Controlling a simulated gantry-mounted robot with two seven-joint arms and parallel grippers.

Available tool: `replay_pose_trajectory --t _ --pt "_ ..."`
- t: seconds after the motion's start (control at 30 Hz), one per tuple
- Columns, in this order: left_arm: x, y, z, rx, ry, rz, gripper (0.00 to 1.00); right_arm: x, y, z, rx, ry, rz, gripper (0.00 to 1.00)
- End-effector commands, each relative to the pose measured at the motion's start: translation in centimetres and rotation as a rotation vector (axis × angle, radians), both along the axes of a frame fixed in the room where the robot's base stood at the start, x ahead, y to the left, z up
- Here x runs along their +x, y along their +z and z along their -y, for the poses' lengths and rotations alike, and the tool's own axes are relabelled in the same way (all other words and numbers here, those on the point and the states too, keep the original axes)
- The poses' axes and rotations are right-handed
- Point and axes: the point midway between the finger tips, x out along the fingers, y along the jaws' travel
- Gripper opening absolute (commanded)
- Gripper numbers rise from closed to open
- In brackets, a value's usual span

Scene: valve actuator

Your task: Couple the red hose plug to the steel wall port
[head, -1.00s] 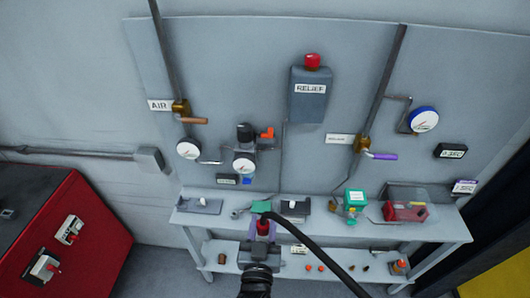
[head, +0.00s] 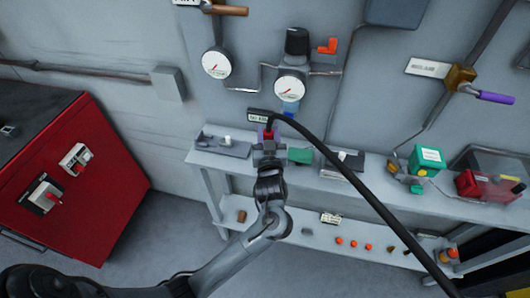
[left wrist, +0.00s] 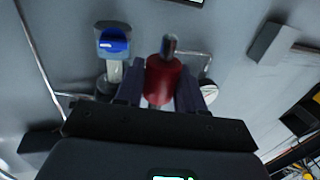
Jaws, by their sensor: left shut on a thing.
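The red hose plug (head: 269,134) is held up in front of the wall panel, just above the bench's back edge. My left gripper (head: 268,147) is shut on it. In the left wrist view the plug (left wrist: 160,82) sits between the two fingers (left wrist: 160,92), with a metal tip (left wrist: 169,45) sticking out beyond it. A blue-capped fitting with a pale steel body (left wrist: 112,43) shows beside the plug, apart from it. A blue part (head: 290,108) shows below the regulator in the head view. I cannot clearly make out the steel wall port. My right gripper is not in view.
A black hose (head: 340,165) loops from the plug across the bench to the lower right. The regulator gauge (head: 290,88) and another gauge (head: 216,63) are on the panel above. A green block (head: 300,155) lies on the bench (head: 240,168). A red cabinet (head: 90,190) stands left.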

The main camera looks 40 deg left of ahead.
Motion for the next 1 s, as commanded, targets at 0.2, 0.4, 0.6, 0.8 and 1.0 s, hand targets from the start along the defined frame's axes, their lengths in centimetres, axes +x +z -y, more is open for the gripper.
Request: replay_pose_trajectory --t 0.2,0.4,0.6,0.8,1.0 --pt "1.3 -3.5 -2.1 0.000 0.030 0.003 0.03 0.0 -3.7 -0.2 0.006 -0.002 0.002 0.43" --pt "1.7 -4.0 -2.6 0.001 0.038 0.002 0.03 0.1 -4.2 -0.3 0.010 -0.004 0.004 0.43" --pt "1.7 -4.0 -2.7 0.001 0.039 0.002 0.03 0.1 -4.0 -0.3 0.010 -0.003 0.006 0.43" --pt "1.7 -4.0 -2.7 0.001 0.039 0.002 0.03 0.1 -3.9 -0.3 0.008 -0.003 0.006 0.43" --pt "1.6 -3.8 -2.7 0.000 0.039 0.000 0.03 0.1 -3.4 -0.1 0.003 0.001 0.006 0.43"
